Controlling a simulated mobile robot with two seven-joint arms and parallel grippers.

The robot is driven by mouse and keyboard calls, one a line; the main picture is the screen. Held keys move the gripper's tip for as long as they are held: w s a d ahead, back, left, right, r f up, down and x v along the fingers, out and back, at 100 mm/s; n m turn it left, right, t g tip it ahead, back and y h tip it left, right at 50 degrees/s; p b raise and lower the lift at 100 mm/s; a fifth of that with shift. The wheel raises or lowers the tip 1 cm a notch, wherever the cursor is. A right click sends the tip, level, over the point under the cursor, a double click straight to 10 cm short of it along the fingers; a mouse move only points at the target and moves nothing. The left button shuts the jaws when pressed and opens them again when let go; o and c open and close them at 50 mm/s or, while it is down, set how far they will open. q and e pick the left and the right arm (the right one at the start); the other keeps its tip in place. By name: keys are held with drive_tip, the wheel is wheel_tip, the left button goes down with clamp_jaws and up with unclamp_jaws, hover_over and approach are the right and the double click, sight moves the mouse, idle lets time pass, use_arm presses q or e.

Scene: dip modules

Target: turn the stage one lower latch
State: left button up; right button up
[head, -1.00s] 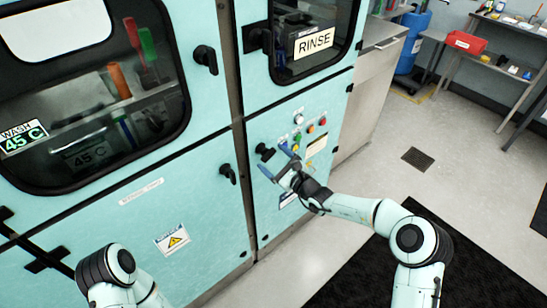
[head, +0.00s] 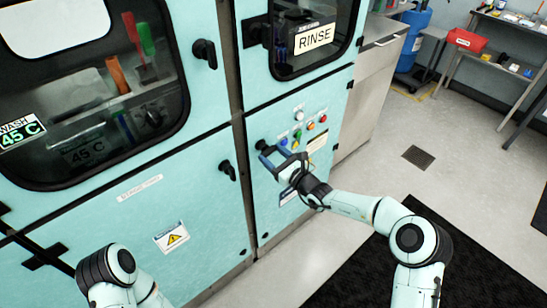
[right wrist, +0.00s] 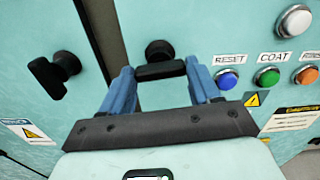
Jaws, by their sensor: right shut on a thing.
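Two black lower latches sit on the pale teal cabinet doors, one on each side of the gap. The right-hand latch (right wrist: 160,68) has a bar lying level across the right wrist view, below its round hub. My right gripper (right wrist: 162,76) is shut on this bar, one blue finger at each end. In the head view the right gripper (head: 273,154) is at the same latch and partly covers it. The left-hand latch (head: 228,170) is untouched; it also shows in the right wrist view (right wrist: 55,75). My left gripper is out of view.
Coloured buttons (head: 298,134) with labels lie close to the right of the gripper; RESET and COAT (right wrist: 268,77) can be read. Upper latches (head: 205,53) and windows are above. Open floor (head: 390,175) lies to the right, with a black mat (head: 370,270).

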drive_tip(key=shift+m, duration=0.7)
drive_tip(key=o, duration=1.1)
drive_tip(key=shift+c, duration=0.2)
drive_tip(key=b+v, duration=0.1)
drive_tip(key=v, duration=1.2)
drive_tip(key=shift+s+b, duration=0.2)
drive_tip(key=shift+b, duration=0.2)
drive_tip(key=shift+d, duration=0.1)
